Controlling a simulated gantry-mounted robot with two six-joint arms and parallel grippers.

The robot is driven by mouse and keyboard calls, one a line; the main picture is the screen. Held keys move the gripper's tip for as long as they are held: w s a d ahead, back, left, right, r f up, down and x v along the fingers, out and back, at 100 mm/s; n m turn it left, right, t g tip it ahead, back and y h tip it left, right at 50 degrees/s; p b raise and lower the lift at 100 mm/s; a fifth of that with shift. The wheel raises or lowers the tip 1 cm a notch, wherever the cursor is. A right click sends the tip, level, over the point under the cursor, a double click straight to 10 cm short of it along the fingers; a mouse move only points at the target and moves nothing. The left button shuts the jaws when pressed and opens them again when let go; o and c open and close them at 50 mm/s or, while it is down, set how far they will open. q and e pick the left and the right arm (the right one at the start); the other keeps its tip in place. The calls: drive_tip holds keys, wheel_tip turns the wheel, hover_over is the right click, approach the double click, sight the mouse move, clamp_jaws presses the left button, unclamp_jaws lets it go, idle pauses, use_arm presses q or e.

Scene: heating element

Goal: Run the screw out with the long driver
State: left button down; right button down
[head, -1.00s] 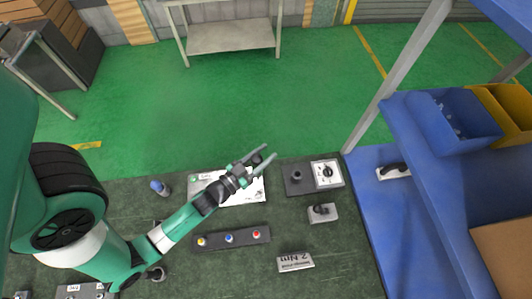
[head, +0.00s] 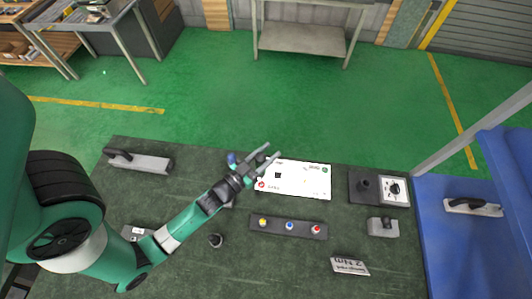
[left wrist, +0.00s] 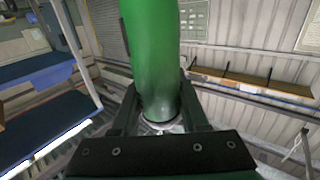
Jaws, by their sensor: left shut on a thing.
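My left gripper (head: 274,150) is over the back of the dark green bench, just above the left end of a white printed sheet. In the left wrist view it is shut on a thick green cylinder (left wrist: 150,55), which looks like a driver handle. The cylinder runs from between the fingers out past the top edge; its far end is hidden. In the head view the held thing cannot be told apart from the fingers. No screw can be made out. My right gripper is not in view.
The white sheet (head: 305,180) lies under the gripper. A strip with yellow, blue and red buttons (head: 270,227) is in front. A dial box (head: 394,189), a grey block (head: 382,228) and a "2 Nm" sign (head: 350,266) stand right. A black-handled block (head: 140,161) is left.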

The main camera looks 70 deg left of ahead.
use_arm(q)
wheel_tip(320, 180, down, 5)
drive_tip(key=b, duration=0.5)
drive_tip(key=shift+f, duration=0.1)
drive_tip(key=shift+p, duration=0.3)
idle(0.4)
drive_tip(key=shift+f+b, duration=0.55)
drive_tip(key=shift+b, duration=0.05)
drive_tip(key=shift+f+p, duration=0.1)
drive_tip(key=shift+p, duration=0.2)
idle(1.6)
wheel_tip(320, 180, up, 5)
drive_tip(key=p, duration=0.5)
drive_tip(key=shift+r, duration=0.2)
